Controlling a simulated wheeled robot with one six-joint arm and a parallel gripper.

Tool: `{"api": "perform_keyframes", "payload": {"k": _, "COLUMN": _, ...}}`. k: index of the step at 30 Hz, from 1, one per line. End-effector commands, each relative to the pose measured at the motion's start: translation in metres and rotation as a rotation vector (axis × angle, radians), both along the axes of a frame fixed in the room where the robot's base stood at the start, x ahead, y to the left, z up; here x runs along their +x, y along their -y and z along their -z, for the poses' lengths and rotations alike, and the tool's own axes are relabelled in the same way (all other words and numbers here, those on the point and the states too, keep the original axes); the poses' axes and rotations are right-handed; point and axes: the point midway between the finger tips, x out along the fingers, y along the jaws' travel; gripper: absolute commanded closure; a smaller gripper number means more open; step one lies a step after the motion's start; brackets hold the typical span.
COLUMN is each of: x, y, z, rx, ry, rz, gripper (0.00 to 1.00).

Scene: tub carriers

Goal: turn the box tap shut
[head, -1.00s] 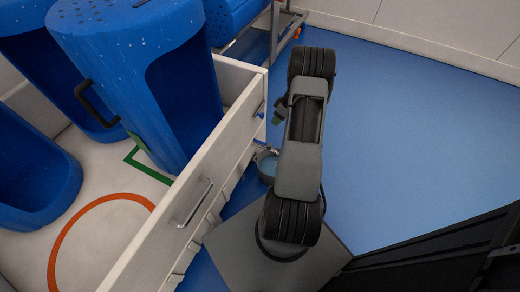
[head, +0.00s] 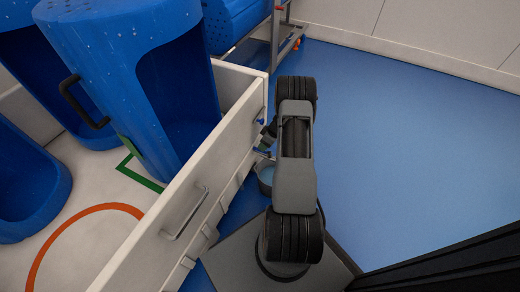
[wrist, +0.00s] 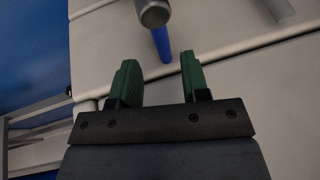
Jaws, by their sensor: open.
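The box tap shows in the wrist view as a blue lever (wrist: 161,45) beside a grey metal cylinder (wrist: 153,12). My gripper (wrist: 158,66) is open, its two green fingers apart. The lever's end lies just beyond and between the fingertips in that picture; I cannot tell whether they touch. In the head view a small blue piece of the tap (head: 261,121) shows at the far end of the white box's front wall (head: 205,190). My gripper is mostly hidden there behind my arm.
Blue tubs (head: 105,60) stand in the white box. A metal handle (head: 186,213) sticks out from its wall. A small round container with pale blue inside (head: 265,178) is below the tap side. A metal frame (head: 288,40) stands behind. Blue floor (head: 420,150) is clear at right.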

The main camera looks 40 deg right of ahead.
Motion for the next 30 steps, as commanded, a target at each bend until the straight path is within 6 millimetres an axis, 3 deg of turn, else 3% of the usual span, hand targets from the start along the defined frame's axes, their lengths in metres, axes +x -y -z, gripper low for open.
{"api": "perform_keyframes", "payload": {"k": 2, "x": 0.007, "y": -0.010, "z": 0.002, "rx": 0.000, "ry": 0.000, "rz": -0.003, "gripper": 0.58}}
{"api": "perform_keyframes", "payload": {"k": 9, "x": 0.011, "y": -0.015, "z": 0.024, "rx": 0.000, "ry": 0.000, "rz": 0.000, "gripper": 0.58}}
{"api": "perform_keyframes", "payload": {"k": 21, "x": 0.013, "y": -0.017, "z": 0.027, "rx": 0.000, "ry": 0.000, "rz": -0.001, "gripper": 0.58}}
{"api": "perform_keyframes", "payload": {"k": 30, "x": 0.012, "y": -0.017, "z": 0.027, "rx": 0.000, "ry": 0.000, "rz": 0.000, "gripper": 0.85}}
